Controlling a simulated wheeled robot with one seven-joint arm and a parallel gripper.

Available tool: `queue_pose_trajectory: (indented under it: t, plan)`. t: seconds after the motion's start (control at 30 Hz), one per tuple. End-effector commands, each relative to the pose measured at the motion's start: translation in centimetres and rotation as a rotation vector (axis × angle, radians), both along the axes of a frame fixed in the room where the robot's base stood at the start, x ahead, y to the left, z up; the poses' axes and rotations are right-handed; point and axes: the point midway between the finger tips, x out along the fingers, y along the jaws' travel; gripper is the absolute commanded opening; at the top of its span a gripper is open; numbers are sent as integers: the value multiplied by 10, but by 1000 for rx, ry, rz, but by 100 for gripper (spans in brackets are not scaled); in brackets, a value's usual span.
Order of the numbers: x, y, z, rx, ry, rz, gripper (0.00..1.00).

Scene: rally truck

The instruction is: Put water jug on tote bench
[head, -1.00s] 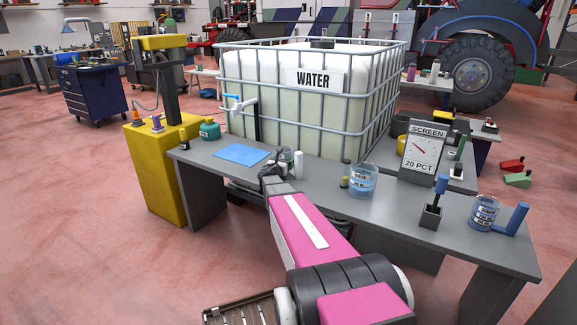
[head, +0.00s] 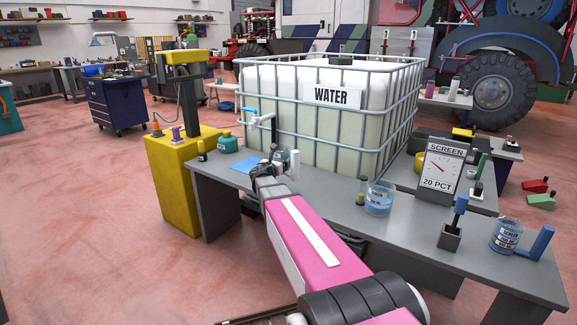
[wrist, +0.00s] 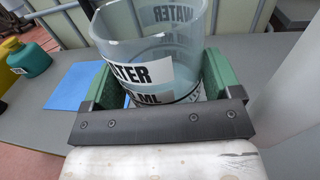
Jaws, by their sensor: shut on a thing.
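The water jug (wrist: 180,45) is a clear open-topped vessel with a white WATER label. In the wrist view it sits between the two green finger pads of my gripper (wrist: 155,78), which is shut on it. The jug's base is hidden by the gripper, so I cannot tell whether it touches the bench. In the head view my gripper (head: 272,163) is over the left part of the grey tote bench (head: 330,205), and it mostly hides the jug. A blue mat (head: 243,165) lies on the bench just left of the gripper and shows behind the jug in the wrist view (wrist: 75,86).
A large caged WATER tote (head: 318,125) with a blue-handled tap (head: 256,118) stands behind the bench. A teal container (head: 228,144) is at the bench's left end. A labelled beaker (head: 379,198), a SCREEN gauge (head: 440,170) and another beaker (head: 506,235) stand to the right.

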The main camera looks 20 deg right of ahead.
Motion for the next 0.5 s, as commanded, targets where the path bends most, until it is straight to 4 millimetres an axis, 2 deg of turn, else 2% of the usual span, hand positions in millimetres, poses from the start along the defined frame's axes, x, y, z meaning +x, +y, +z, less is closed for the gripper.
queue_pose_trajectory:
  t: [0.07,0.17,0.5]
  plan:
    - [-2,4,4,-1,-1,-5,42]
    - [0,-4,3,0,-1,-41,42]
    - [-4,-89,-18,-1,0,-320,42]
